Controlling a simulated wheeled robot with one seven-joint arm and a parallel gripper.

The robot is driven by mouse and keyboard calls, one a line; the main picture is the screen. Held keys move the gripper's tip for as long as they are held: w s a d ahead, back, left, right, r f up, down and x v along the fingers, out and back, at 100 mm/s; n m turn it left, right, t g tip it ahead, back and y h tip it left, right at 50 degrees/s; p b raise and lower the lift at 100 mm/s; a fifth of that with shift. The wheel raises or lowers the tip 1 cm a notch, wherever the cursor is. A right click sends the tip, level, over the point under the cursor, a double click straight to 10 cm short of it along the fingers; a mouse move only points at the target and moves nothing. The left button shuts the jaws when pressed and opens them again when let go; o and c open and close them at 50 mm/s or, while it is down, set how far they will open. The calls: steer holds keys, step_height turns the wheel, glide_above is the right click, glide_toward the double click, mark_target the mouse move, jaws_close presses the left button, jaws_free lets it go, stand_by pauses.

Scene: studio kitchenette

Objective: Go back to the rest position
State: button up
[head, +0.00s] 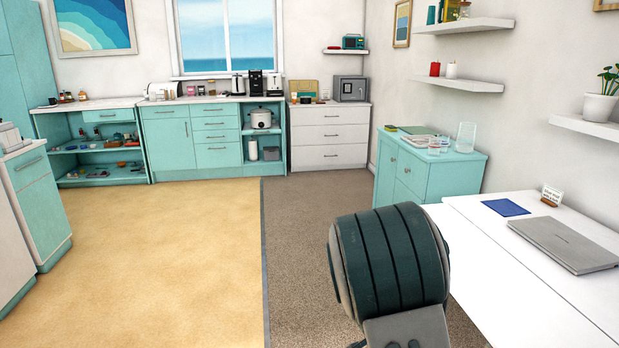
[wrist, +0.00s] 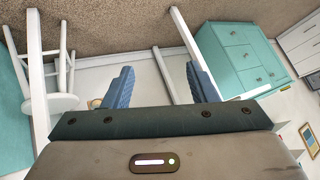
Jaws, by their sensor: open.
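My gripper (wrist: 159,86) shows in the wrist view, with its two blue ribbed fingers wide apart. Nothing is held between them. Past the fingers I see white bars, pale wall or floor and a strip of brown carpet. The gripper does not show in the head view. There, a dark green banded link of my arm fills the lower middle, beside the white desk (head: 470,240).
The wrist view shows a white stool (wrist: 52,103) at left. The tan floor (head: 150,245) is clear.

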steer(key=s+a+r+n+g+y+p, duration=0.1)
steer(key=s+a+r+n+y+p, duration=0.35)
steer(key=r, duration=0.55)
steer(key=s+a+r+n+y+p, duration=0.35)
steer(key=s+a+r, duration=0.2)
steer(key=r, duration=0.55)
steer(key=s+d+r+n+g+h+p, duration=0.2)
steer(key=s+r+p, duration=0.4)
steer(key=s+r, duration=0.4)
steer(key=s+d+n, duration=0.1)
steer(key=s+n, duration=0.1)
steer(key=s, duration=0.3)
steer(key=shift+d+r+g+h+p, duration=0.2)
steer(key=shift+r+g+h+p, duration=0.1)
steer(key=shift+r+g+h, duration=0.1)
steer(key=shift+w+f, duration=0.1)
steer(key=c, duration=0.3)
steer(key=shift+d, duration=0.15)
steer(key=shift+c, duration=0.2)
